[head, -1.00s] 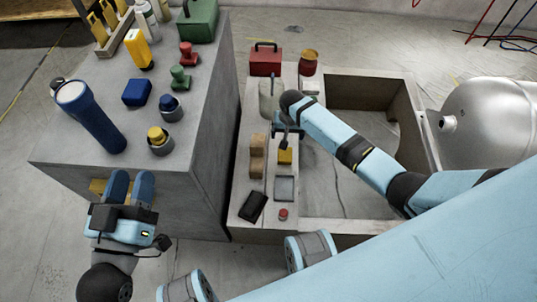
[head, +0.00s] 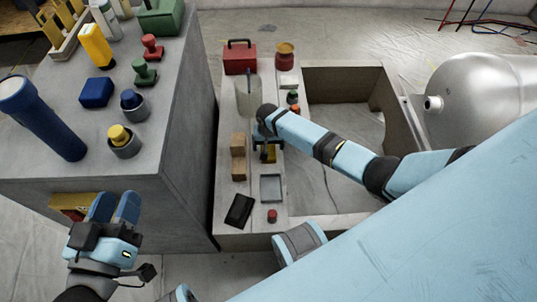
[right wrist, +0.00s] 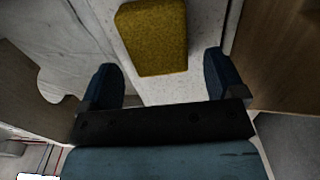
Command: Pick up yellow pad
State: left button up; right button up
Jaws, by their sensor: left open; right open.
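The yellow pad (right wrist: 152,38) is a small mustard block lying on a pale surface in the right wrist view, ahead of my right gripper (right wrist: 160,78). The two fingers are apart and empty, and the pad is beyond the gap between them. In the head view the pad (head: 270,157) shows only partly, below my right gripper (head: 268,147), which covers the rest. My left gripper (head: 114,207) is open and empty in front of the tall grey block on the left.
The low bench (head: 231,207) also holds wooden blocks (head: 238,158), a grey tray (head: 271,188), a black item (head: 239,210) and a red button (head: 272,215). The tall grey block (head: 190,135) stands left. An open recess (head: 345,125) lies right of the bench strip.

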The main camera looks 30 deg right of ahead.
aim_at(268, 148)
notch_tip(268, 148, down, 2)
jog(key=shift+f+b, duration=0.15)
jog(key=shift+b, duration=0.2)
pick_arm(q)
jog(key=shift+f+g, duration=0.4)
jog(key=shift+f, duration=0.5)
pick_arm(e)
jog(key=c, duration=1)
